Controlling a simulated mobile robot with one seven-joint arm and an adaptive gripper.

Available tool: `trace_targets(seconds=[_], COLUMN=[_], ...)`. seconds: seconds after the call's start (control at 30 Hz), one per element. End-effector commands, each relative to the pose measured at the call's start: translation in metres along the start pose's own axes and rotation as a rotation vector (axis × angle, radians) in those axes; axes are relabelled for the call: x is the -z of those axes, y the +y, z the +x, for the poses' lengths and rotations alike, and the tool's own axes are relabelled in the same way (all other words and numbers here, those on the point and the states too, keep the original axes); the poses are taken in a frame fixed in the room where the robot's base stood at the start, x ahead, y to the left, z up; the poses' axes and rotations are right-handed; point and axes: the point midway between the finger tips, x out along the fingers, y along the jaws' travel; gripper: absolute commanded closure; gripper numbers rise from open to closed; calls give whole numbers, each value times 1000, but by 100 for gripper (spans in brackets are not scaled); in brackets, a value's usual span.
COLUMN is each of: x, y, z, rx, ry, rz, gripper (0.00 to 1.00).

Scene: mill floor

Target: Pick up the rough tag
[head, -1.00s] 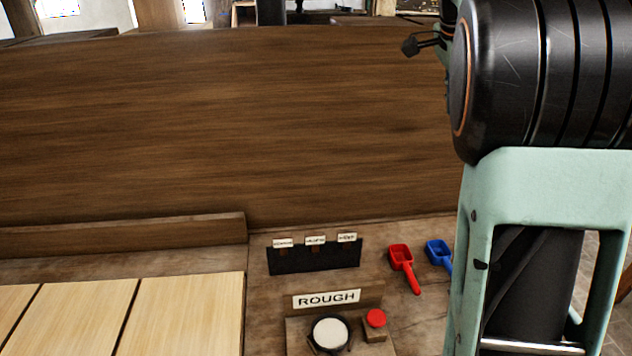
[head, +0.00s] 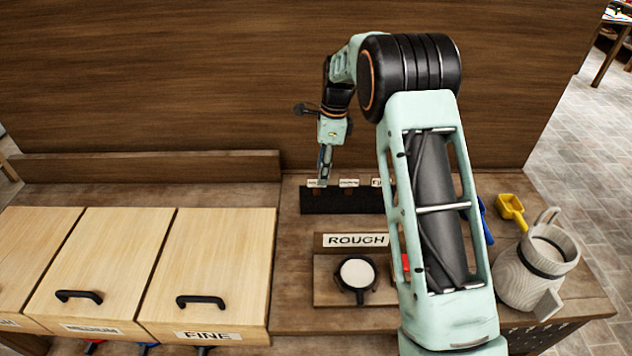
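A dark tag rack (head: 343,200) stands on the bench against the wooden back panel, with three small white tags along its top. The left tag (head: 314,184) has lettering too small to read and is partly behind my gripper. The middle tag (head: 348,183) is also too small to read. The right tag (head: 377,183) begins with what looks like "FI" and is partly covered by my arm. My gripper (head: 324,178) points down at the left tag; its fingers are small and seen edge-on, so I cannot tell whether they touch or grip it.
A ROUGH sign (head: 356,240) stands behind a round white-topped dish (head: 357,273). Wooden lidded bins (head: 213,262) fill the left. A grey pitcher (head: 537,270) and a yellow scoop (head: 512,209) stand right. My arm partly hides a blue scoop (head: 487,221).

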Motion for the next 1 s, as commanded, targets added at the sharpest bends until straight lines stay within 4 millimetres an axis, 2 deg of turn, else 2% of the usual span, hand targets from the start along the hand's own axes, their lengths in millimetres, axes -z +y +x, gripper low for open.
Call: trace_targets(seconds=[0.2, 0.5, 0.8, 1.0], x=[-3, -9, -9, -9], y=[-1, -4, -5, -5], z=[15, 55, 60, 60], rx=[-1, -2, 1, 1], ry=[0, 1, 1, 1], rz=[-1, 0, -1, -1], gripper=[61, 61, 61, 83])
